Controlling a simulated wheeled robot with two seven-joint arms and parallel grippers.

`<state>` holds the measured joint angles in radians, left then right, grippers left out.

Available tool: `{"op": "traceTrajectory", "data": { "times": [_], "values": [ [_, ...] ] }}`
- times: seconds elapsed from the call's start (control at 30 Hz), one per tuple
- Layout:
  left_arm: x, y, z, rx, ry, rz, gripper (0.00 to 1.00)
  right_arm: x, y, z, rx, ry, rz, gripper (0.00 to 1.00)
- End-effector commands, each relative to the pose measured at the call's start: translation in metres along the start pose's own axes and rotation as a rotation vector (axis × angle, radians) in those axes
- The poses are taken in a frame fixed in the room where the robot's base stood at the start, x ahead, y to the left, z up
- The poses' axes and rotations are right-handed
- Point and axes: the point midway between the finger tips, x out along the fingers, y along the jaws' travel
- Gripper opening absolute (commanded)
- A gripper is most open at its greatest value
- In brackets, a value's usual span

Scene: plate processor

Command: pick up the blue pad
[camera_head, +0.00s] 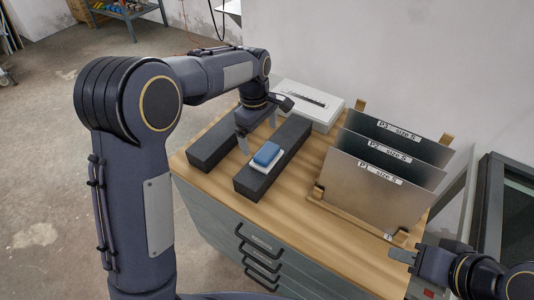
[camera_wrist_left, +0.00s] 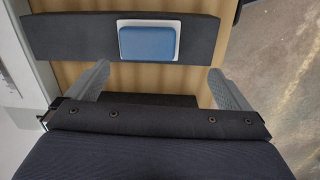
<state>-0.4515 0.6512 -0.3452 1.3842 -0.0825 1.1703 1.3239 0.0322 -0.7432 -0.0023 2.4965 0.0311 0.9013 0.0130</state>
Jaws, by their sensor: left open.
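The blue pad (camera_head: 266,153) lies on a white base on top of the right-hand black block (camera_head: 270,172). In the left wrist view the blue pad (camera_wrist_left: 147,43) is ahead of the fingers, on the black block (camera_wrist_left: 65,35). My left gripper (camera_head: 257,138) is open and empty beside the pad, over the gap between the two black blocks. In the left wrist view its fingers (camera_wrist_left: 158,88) are spread wider than the pad and apart from it. My right gripper (camera_head: 405,256) is at the lower right, near the table's right edge; its jaws are too small to judge.
A second black block (camera_head: 205,155) lies to the left. A white box (camera_head: 307,104) is at the back. Metal plates (camera_head: 375,190) stand in a wooden rack at the right. The wooden tabletop (camera_head: 222,203) is bare in front, above grey drawers (camera_head: 262,245).

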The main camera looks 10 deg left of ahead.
Motion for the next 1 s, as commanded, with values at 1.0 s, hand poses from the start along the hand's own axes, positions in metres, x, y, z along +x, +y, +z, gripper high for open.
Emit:
{"op": "traceTrajectory", "data": {
  "times": [1.0],
  "values": [
    [0.097,0.020,0.003,-0.069,0.055,-0.039,1.00,-0.013,-0.006,-0.007,0.000,0.000,0.000,0.36]
  ]
}}
